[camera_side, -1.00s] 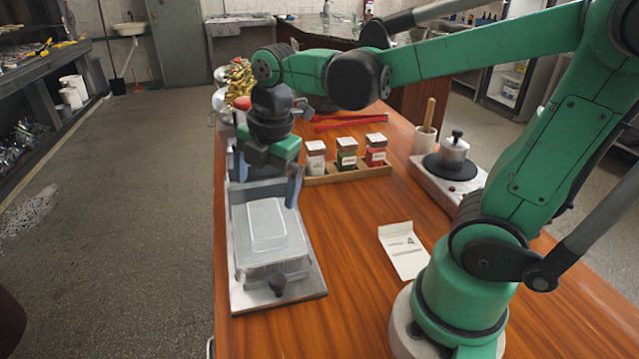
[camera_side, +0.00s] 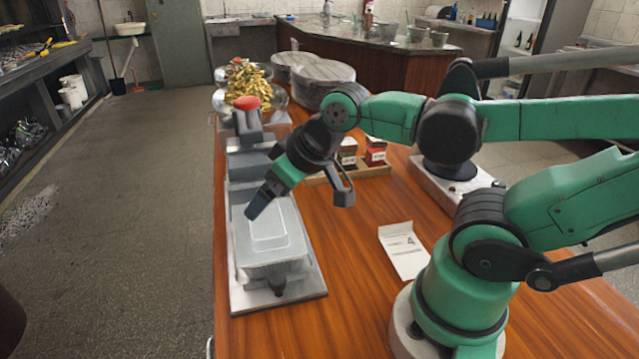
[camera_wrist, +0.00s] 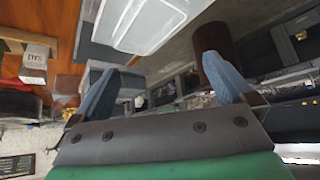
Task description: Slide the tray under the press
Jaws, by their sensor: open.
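The tray (camera_side: 272,238) is a silver, box-like pan with a pale rectangular top and a dark knob at its near end. It rests on the near part of a pale base board (camera_side: 316,287). The press (camera_side: 250,132), grey with a red knob, stands at the far end of the board, beyond the tray. My gripper (camera_side: 299,206) is open, empty and tilted. In the side view one finger overlaps the tray's far left part, and the other is to the right over the table. In the wrist view the tray (camera_wrist: 143,22) is at the top, beyond my open fingers (camera_wrist: 160,66).
Spice jars (camera_side: 376,151) stand in a wooden rack right of the press, partly behind my gripper. A white card (camera_side: 404,250) lies right of the tray. A hot plate (camera_side: 474,185) is farther right. Bowls of food (camera_side: 248,88) are behind the press. The wooden table (camera_side: 355,300) is clear at front.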

